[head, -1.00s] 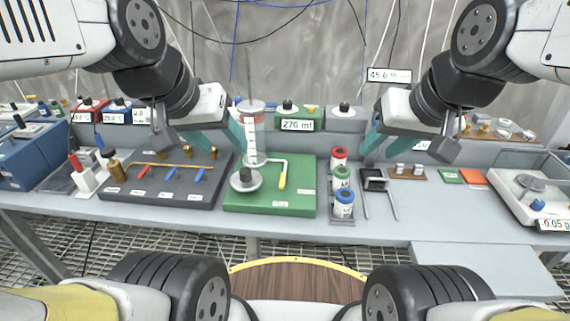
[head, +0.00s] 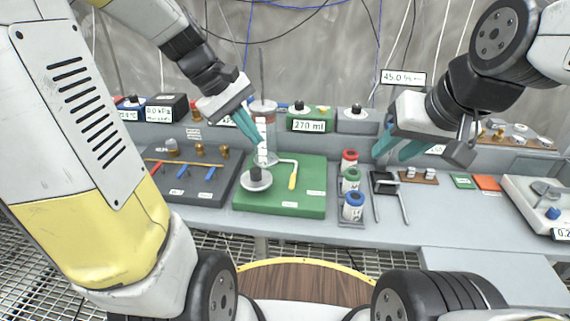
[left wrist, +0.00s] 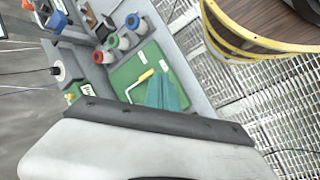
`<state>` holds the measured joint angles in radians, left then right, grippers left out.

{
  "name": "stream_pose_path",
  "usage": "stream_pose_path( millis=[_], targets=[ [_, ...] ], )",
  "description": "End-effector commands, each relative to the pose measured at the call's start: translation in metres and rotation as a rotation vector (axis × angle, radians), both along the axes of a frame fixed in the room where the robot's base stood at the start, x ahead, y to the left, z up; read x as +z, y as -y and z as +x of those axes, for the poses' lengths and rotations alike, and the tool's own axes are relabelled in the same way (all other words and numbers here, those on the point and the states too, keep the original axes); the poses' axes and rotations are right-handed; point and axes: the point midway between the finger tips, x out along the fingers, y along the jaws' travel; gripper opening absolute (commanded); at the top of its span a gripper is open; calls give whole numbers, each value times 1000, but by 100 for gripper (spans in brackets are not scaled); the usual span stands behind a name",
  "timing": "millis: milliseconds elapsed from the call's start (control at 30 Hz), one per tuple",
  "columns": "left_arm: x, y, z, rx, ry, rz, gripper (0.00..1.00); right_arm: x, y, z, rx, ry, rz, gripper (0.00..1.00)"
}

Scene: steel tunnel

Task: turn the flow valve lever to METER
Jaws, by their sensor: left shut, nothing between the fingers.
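The lever with the yellow handle (head: 293,180) is on the green board (head: 310,200), on the right of the clear cylinder (head: 263,140). Its handle points toward the front of the board. The board's small labels are too small to read, so I cannot tell which one is METER. In the left wrist view the yellow handle (left wrist: 142,79) lies beside my fingers on the green board (left wrist: 128,74). My left gripper (head: 256,142) is shut and empty, above and behind the lever, apart from it in the head view. My right gripper (head: 388,156) is open and empty, right of the board.
A dark valve panel (head: 190,190) is further left. A rack of capped bottles (head: 352,190) and a black stand (head: 384,184) are at the right. The front bench strip is clear.

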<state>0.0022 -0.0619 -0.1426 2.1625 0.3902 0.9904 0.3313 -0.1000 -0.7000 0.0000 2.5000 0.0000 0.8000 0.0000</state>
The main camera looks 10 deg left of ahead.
Motion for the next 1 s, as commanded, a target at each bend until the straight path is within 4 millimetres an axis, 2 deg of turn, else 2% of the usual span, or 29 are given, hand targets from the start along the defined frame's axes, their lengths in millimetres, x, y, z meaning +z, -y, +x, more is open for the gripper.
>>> stream_pose_path(
  millis=[33,300,500,600,800,1000],
  targets=[
    [-11,-2,12,51,-59,-31,0,0,0,0,0,0,0,36],
    [-68,-10,68,327,-342,-188,0,0,0,0,0,0,0,36],
    [-115,-18,100,504,-518,-275,0,0,0,0,0,0,0,36],
    [-133,-22,110,567,-578,-301,0,0,0,0,0,0,0,36],
    [-151,-25,119,627,-636,-329,0,0,0,0,0,0,0,36],
    [-153,-26,120,634,-641,-332,0,0,0,0,0,0,0,36]
  ],
)
